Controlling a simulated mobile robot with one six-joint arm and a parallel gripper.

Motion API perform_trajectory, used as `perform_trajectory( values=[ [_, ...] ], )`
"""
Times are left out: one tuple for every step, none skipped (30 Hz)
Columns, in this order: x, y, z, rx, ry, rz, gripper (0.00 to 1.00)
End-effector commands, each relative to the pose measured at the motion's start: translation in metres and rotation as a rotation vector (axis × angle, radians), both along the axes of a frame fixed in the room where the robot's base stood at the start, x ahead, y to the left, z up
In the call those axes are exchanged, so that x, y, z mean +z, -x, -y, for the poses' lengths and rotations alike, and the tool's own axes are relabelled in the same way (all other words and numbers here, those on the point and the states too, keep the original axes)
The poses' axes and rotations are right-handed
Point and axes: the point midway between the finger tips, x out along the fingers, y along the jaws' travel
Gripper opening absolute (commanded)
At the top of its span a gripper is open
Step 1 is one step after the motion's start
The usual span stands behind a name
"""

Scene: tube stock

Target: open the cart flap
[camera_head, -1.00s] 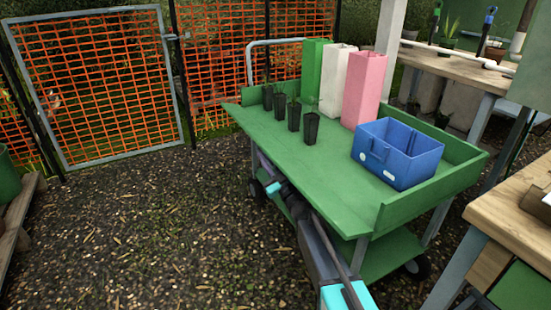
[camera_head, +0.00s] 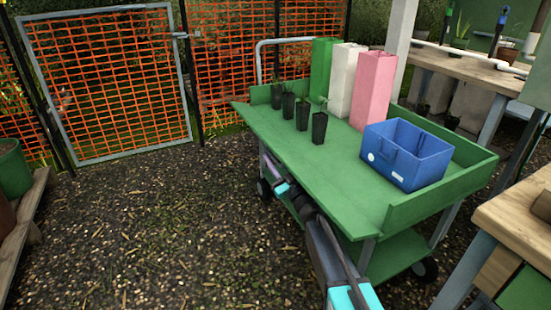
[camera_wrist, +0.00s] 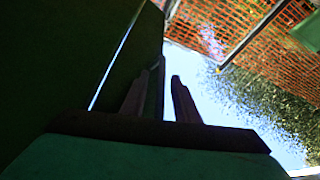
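The green cart (camera_head: 300,160) stands right of centre in the head view, with raised walls along its back and right sides. Its long front side has no upright wall. The flap (camera_head: 275,165) there appears to lie out flat, level with the deck. My gripper (camera_head: 268,165) is low at the cart's front-left side, mostly hidden under the overhanging edge. In the wrist view my gripper (camera_wrist: 169,78) shows two dark fingers with a narrow bright gap between the tips, and nothing seen in it. A dark green surface (camera_wrist: 80,60) fills the left, close beside the fingers; I cannot tell if they touch.
Several black seedling pots (camera_head: 302,120), green, white and pink tall containers (camera_head: 371,90) and a blue crate (camera_head: 405,155) stand on the cart. A wooden bench (camera_head: 520,215) is close at right. A fence gate (camera_head: 110,85) stands behind. Gravel at left is open.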

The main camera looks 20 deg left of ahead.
Motion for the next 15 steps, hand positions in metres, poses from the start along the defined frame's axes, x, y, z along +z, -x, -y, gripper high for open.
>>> perform_trajectory(
  values=[
    [-0.001,0.003,0.004,0.0,0.001,-0.001,0.28],
    [-0.002,0.004,0.006,0.0,0.001,-0.001,0.28],
    [-0.003,0.006,0.009,0.0,0.001,-0.001,0.28],
    [-0.003,0.008,0.011,0.0,0.001,-0.001,0.28],
    [-0.004,0.01,0.014,0.0,0.0,0.0,0.28],
    [-0.005,0.012,0.017,0.0,0.0,0.0,0.28],
    [-0.006,0.015,0.02,0.0,0.0,0.0,0.28],
    [-0.008,0.017,0.023,-0.001,0.0,-0.001,0.28],
    [-0.011,0.02,0.028,-0.001,0.001,-0.001,0.28],
    [-0.012,0.022,0.031,-0.001,0.001,-0.001,0.28],
    [-0.013,0.024,0.034,-0.001,0.0,-0.001,0.28],
    [-0.015,0.027,0.039,-0.001,0.0,-0.001,0.28],
    [-0.016,0.029,0.042,-0.002,0.0,-0.001,0.28],
    [-0.018,0.031,0.046,-0.003,0.001,-0.001,0.28],
    [-0.021,0.034,0.051,-0.002,0.001,-0.001,0.28]
  ],
)
